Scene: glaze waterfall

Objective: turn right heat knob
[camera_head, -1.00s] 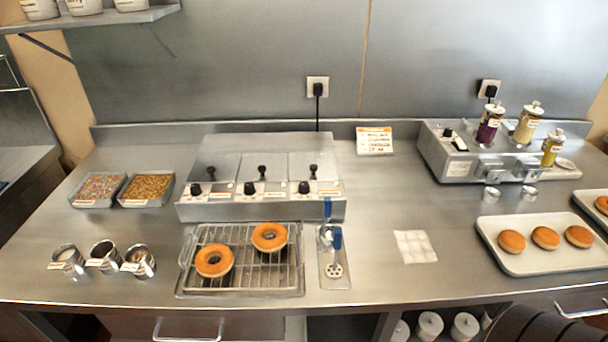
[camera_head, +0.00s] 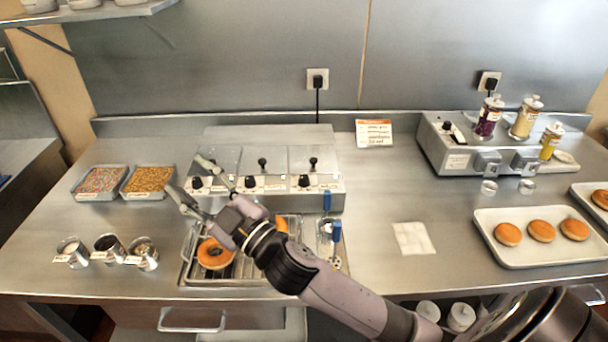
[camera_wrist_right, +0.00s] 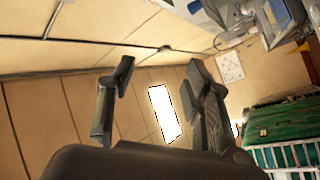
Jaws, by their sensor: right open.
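The steel warmer box (camera_head: 330,199) at the middle of the counter has three black knobs on its front. The right heat knob (camera_head: 304,181) is uncovered, and no gripper touches it. The middle knob (camera_head: 250,182) and left knob (camera_head: 196,183) are to its left. My right gripper (camera_head: 187,177) is open and empty in front of the box's left end, well left of the right knob. Its two spread fingers also show in the right wrist view (camera_wrist_right: 158,80), with nothing between them. My left gripper is not in view.
A wire rack with donuts (camera_head: 214,254) lies below the box, partly hidden by my right arm. Blue-handled tools (camera_head: 336,232) stand right of it. Metal cups (camera_head: 108,246) and topping trays (camera_head: 149,181) are at left. Counter around the white napkin (camera_head: 413,238) is mostly clear.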

